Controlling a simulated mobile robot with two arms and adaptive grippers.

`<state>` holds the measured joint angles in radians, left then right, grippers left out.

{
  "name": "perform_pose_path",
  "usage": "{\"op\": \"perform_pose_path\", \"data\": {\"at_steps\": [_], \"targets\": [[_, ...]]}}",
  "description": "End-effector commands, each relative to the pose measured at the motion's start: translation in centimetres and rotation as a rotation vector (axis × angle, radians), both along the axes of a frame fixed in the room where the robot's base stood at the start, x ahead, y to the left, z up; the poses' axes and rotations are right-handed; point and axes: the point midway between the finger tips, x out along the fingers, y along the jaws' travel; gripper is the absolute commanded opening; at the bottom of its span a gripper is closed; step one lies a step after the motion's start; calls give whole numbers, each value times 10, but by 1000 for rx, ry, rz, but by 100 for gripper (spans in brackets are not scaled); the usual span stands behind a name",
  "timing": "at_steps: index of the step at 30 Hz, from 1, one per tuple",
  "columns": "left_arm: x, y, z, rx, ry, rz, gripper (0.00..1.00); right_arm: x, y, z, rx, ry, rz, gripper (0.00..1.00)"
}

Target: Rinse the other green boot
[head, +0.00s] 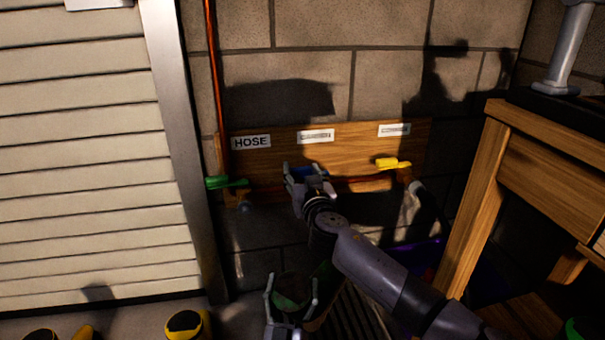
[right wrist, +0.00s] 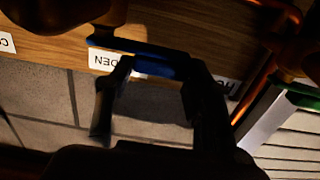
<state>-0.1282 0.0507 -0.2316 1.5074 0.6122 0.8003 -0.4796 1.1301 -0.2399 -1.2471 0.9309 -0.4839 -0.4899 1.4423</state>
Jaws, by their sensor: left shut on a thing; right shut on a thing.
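A dark green boot (head: 291,286) shows at the bottom centre of the head view, in heavy shadow. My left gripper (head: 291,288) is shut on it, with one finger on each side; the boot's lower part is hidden. My right gripper (head: 305,171) is at the wooden valve board (head: 285,135), shut on the blue valve handle under the middle label. The blue handle also shows as a bar across the fingers in the right wrist view (right wrist: 145,58). No water can be made out.
A green lever (head: 225,182) is left of my right gripper, under the HOSE label (head: 251,142); a yellow lever (head: 392,164) is right of it. A wooden bench (head: 482,190) stands at right. A dark slatted grate (head: 358,315) and a yellow-black boot (head: 186,325) are low.

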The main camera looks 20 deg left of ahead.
Motion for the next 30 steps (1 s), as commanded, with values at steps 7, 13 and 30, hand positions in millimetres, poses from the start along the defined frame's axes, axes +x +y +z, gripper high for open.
{"op": "perform_pose_path", "data": {"at_steps": [7,13,30], "targets": [[0,0,3,-1,-7,1,6,0,0,0,-1,1,-1,7],[0,0,3,0,-7,2,6,0,0,0,-1,1,0,0],[0,0,3,0,-7,2,6,-7,-16,-1,-5,-1,274,0]]}}
